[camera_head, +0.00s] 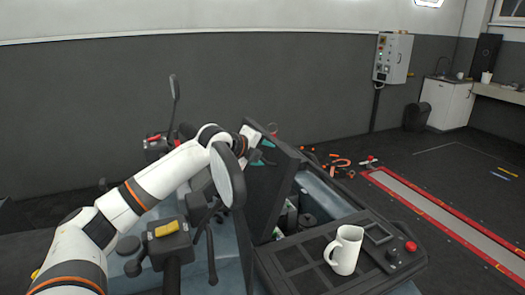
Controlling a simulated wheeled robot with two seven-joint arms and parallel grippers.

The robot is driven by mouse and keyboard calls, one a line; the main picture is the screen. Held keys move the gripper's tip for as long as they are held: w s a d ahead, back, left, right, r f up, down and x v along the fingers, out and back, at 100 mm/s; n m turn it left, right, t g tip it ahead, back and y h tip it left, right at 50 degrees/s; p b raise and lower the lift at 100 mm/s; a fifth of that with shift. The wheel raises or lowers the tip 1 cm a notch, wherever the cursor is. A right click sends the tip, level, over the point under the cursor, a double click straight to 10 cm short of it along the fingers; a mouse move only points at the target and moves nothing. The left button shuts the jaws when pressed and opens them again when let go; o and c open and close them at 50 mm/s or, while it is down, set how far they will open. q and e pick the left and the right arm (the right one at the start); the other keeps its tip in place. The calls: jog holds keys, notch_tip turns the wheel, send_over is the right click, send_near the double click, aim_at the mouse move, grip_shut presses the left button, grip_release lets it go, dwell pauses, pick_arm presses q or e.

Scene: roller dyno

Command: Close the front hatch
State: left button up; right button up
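The front hatch (274,188) is a dark flat panel. It stands raised and tilted over an open compartment (304,214) in the vehicle's front. Some items inside the compartment show, partly hidden by the panel. My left arm reaches in from the left, and my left gripper (260,151) is at the upper left part of the hatch. A round mirror and the panel's edge crowd the view there, so I cannot tell whether the fingers are open or touching the panel. My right gripper is not in view.
A white jug (345,250) stands on the dark console (300,268) in front of the compartment, near a red button (410,246). The round mirror (228,175) stands close to my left arm. Orange tools (340,163) lie on the floor beyond. A control box (392,58) hangs on the wall.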

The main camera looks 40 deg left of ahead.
pick_arm(q)
jog(key=shift+d+r, duration=0.15)
jog(key=shift+r, duration=0.8)
jog(key=shift+s+f, duration=0.1)
jog(key=shift+f, duration=0.85)
jog(key=b+v, duration=0.7)
jog(key=v, duration=0.7)
jog(key=shift+d+f, duration=0.2)
jog(key=shift+d, duration=0.1)
